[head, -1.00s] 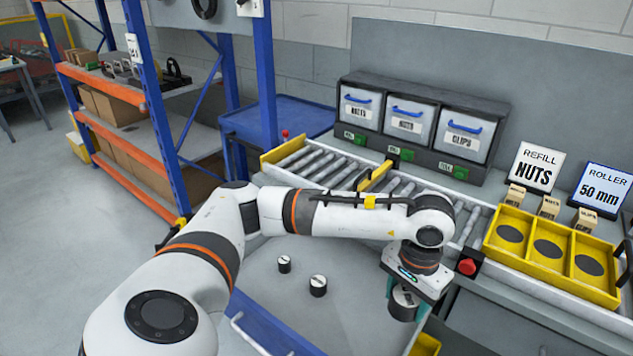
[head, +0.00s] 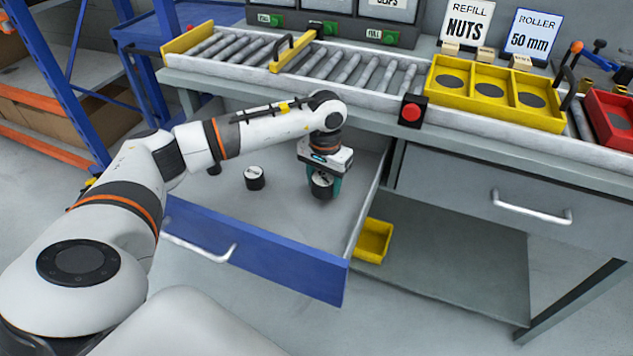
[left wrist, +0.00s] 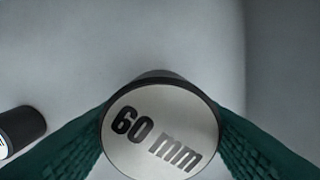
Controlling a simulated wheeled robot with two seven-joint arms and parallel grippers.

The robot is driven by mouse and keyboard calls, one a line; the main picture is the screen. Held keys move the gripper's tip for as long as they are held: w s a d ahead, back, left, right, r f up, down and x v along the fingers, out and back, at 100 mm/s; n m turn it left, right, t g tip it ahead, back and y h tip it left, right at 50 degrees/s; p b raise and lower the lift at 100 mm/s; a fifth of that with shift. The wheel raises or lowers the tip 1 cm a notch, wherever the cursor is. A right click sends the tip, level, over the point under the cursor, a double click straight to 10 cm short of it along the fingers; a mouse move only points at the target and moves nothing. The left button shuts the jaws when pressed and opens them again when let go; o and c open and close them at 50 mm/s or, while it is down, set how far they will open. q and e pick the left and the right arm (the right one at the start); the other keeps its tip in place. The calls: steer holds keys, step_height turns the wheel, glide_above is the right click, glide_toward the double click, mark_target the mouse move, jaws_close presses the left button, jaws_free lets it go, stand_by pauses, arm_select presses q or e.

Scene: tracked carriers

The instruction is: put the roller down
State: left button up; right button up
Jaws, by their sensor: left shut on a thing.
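My left gripper (head: 323,183) is shut on a roller (head: 321,188), a short dark cylinder with a pale top. In the left wrist view the top of this roller (left wrist: 160,133) reads "60 mm", between the two green fingers. The gripper and roller are inside the open blue-fronted drawer (head: 250,250), near its right side. Whether the roller touches the drawer floor I cannot tell. Another roller (head: 255,178) stands upright in the drawer to the left, and one more (head: 213,165) is partly hidden by my arm. My right gripper is not in view.
Above the drawer runs a roller conveyor (head: 345,75) with a yellow three-compartment carrier (head: 467,105) and a red button (head: 411,112). Signs read "REFILL NUTS" (head: 467,25) and "ROLLER 50 mm" (head: 533,38). A yellow bin (head: 374,241) sits below, right of the drawer. The drawer's front middle is clear.

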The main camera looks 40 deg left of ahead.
mark_target(324, 193)
arm_select(q)
step_height(324, 193, down, 4)
steer(key=shift+r, duration=0.1)
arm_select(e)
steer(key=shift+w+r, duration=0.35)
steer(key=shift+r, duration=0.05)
arm_select(q)
steer(key=shift+f, duration=0.25)
steer(key=o, duration=1.2)
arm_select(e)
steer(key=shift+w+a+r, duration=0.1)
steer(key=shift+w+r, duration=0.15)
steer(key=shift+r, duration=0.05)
arm_select(q)
steer(key=shift+r, duration=0.1)
step_height(324, 193, up, 2)
steer(key=shift+r, duration=0.2)
step_height(324, 193, up, 9)
steer(key=shift+r, duration=0.35)
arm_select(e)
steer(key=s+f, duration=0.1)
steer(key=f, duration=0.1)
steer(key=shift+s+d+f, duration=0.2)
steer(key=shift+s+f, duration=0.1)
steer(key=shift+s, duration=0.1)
